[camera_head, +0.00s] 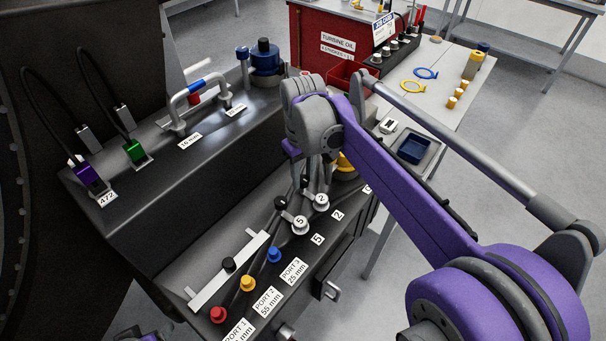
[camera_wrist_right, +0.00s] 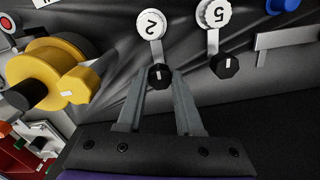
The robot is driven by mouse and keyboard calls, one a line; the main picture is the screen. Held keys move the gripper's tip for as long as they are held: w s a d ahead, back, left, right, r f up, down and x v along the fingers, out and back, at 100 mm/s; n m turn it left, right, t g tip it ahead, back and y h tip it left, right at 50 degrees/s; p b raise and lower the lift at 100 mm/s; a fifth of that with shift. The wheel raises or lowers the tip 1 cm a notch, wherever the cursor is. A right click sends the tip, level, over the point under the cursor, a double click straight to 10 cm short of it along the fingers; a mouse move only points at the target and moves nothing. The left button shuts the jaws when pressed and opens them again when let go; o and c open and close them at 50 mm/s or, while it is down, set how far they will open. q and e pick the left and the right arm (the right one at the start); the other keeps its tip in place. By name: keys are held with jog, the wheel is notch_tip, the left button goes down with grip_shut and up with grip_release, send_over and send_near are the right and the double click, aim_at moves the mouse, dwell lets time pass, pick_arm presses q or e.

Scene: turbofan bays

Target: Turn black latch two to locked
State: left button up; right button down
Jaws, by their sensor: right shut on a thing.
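Black latch two (camera_wrist_right: 161,76) is a small black knob with a white mark, just below the round white tag "2" (camera_wrist_right: 151,25) in the right wrist view. My right gripper (camera_wrist_right: 160,82) has its two grey fingers closed on either side of this knob. In the head view the tag "2" (camera_head: 321,202) shows below my right gripper (camera_head: 308,183), and the arm and fingers partly hide the latch. A second black latch (camera_wrist_right: 225,66) stands beside it, by the tag "5" (camera_wrist_right: 214,13). My left gripper cannot be made out.
A yellow valve-like part (camera_wrist_right: 48,75) stands close to the left of the fingers in the wrist view. Red (camera_head: 218,314), yellow (camera_head: 247,284) and blue (camera_head: 274,255) knobs and a pale bar (camera_head: 215,286) lie along the panel.

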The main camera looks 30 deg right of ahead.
aim_at(303, 179)
dwell(0.4)
jog(key=c, duration=0.6)
grip_release()
jog(key=shift+o, duration=0.2)
notch_tip(303, 179, up, 11)
jog(key=shift+p, duration=0.35)
jog(key=shift+f, duration=0.15)
